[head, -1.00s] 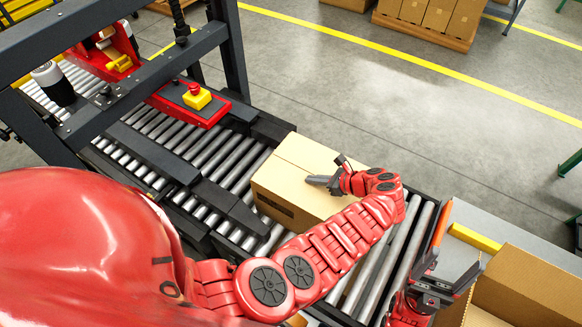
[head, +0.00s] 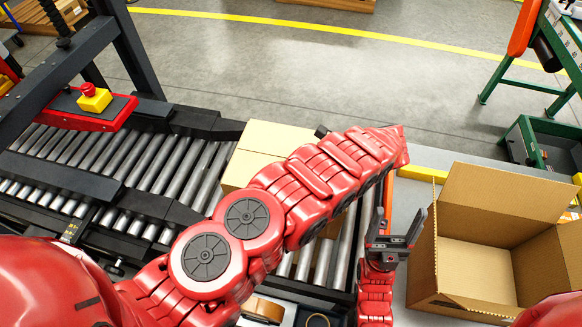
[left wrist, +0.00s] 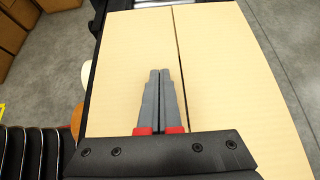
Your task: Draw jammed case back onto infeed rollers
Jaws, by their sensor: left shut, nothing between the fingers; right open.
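The case (head: 268,138) is a closed tan carton lying on the roller line, partly covered by my left arm in the head view. In the left wrist view its top (left wrist: 225,75) fills most of the picture, with a dark seam down the middle. My left gripper (left wrist: 160,72) is shut and empty, its fingers over the case top near the seam; I cannot tell whether they touch it. My left arm hides it in the head view. Infeed rollers (head: 346,235) run to the right of the case. My right gripper (head: 393,232) is open and empty beside the rollers' right edge.
A dark machine frame (head: 125,45) and a red panel with a yellow-and-red stop button (head: 94,97) stand left. A large open carton (head: 440,255) stands right of my right gripper. A green stand (head: 540,88) is at the far right.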

